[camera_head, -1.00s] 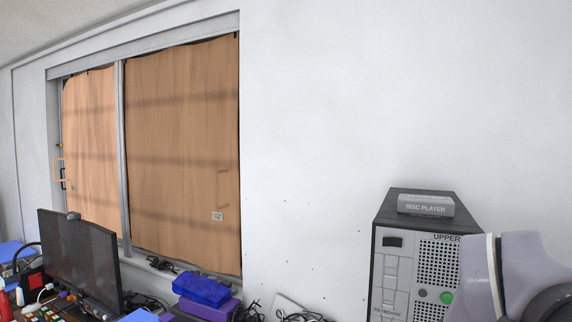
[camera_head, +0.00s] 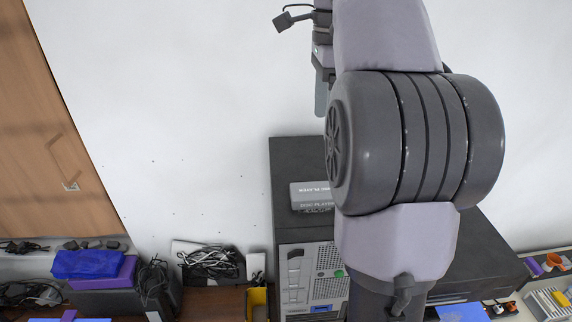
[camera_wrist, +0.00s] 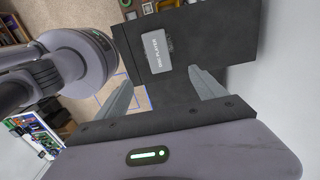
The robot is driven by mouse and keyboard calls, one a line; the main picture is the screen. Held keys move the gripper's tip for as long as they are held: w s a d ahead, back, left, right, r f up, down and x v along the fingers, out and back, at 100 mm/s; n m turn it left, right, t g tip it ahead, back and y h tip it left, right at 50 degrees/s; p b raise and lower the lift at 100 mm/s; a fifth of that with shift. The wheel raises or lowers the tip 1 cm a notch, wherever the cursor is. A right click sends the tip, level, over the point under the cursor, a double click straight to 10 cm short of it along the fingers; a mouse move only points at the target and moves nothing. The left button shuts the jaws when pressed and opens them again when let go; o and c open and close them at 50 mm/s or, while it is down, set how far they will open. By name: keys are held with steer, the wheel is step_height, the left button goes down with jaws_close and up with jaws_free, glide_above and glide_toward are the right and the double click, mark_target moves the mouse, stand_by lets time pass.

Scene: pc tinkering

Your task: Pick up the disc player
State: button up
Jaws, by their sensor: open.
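In the wrist view the disc player (camera_wrist: 153,53) lies on the tower's dark top (camera_wrist: 200,45), beyond my fingertips. My gripper (camera_wrist: 165,82) is open and empty, with its fingers apart and the disc player seen between and beyond them. In the head view my gripper (camera_head: 321,96) hangs fingers down, above the tower and partly behind my arm.
A white wall stands behind the tower. To its left are tangled cables (camera_head: 210,262), a blue box (camera_head: 88,264) on a purple one (camera_head: 127,270), and a yellow container (camera_head: 258,303). A wide dark box (camera_head: 485,250) stands to the right.

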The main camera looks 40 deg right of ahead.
step_height(320, 180, down, 6)
steer(key=s+b, duration=0.2)
steer(key=b, duration=0.3)
glide_above(316, 189)
steer(key=f, duration=0.5)
steer(key=shift+d, duration=0.25)
steer(key=f, duration=0.5)
steer(key=shift+s+a, duration=0.15)
steer(key=shift+a, duration=0.25)
steer(key=shift+w+d+f, duration=0.1)
steer(key=shift+w+f, duration=0.05)
steer(key=shift+w, duration=0.2)
steer(key=shift+s, duration=0.3)
steer(key=c, duration=1.5)
steer(key=shift+w, duration=0.1)
